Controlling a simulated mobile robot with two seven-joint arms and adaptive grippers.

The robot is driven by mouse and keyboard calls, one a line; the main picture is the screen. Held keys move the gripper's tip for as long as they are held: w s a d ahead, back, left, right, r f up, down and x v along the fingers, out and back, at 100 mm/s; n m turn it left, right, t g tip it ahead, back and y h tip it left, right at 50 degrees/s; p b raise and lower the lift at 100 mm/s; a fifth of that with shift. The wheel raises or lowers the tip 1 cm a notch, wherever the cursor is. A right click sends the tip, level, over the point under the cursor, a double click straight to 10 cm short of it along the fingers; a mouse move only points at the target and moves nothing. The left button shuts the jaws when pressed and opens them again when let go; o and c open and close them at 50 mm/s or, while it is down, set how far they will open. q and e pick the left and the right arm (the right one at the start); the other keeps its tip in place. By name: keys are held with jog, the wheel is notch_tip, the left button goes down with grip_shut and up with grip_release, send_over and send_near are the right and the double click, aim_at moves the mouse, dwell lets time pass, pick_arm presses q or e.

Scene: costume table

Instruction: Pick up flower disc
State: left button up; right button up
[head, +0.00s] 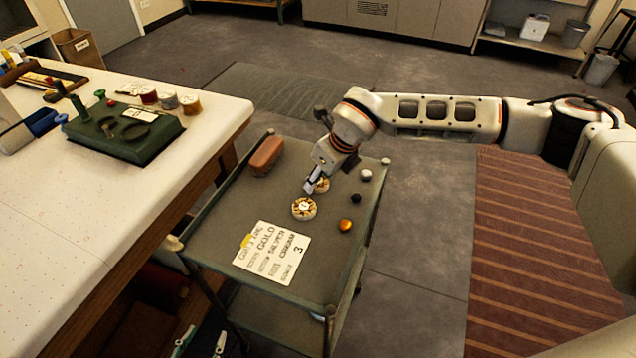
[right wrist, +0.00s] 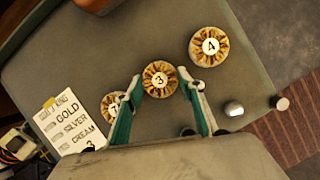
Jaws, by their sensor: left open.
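Three round cream-and-gold flower discs lie on the grey cart. In the right wrist view they are disc 7 (right wrist: 113,105), disc 3 (right wrist: 160,78) and disc 4 (right wrist: 210,46). In the head view one disc (head: 304,208) is clear, another (head: 321,186) is partly behind my right gripper (head: 311,184), and the third is hidden. My right gripper points down over the discs. In the right wrist view its teal fingers (right wrist: 165,82) are spread, with disc 3 showing between the tips; contact is unclear. My left gripper (head: 201,342) is open and empty low beside the cart.
The cart top (head: 225,205) also holds a reddish-brown block (head: 267,155), a lettered card (head: 273,251), a gold ball (head: 346,225), a black knob (head: 356,198) and a silver knob (head: 366,175). A white worktable (head: 70,220) stands left. Floor is free behind the cart.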

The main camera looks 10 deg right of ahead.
aim_at(320, 183)
jog(key=shift+r, duration=0.15)
notch_tip(320, 183, up, 20)
dwell(0.8)
jog(key=shift+c, duration=0.8)
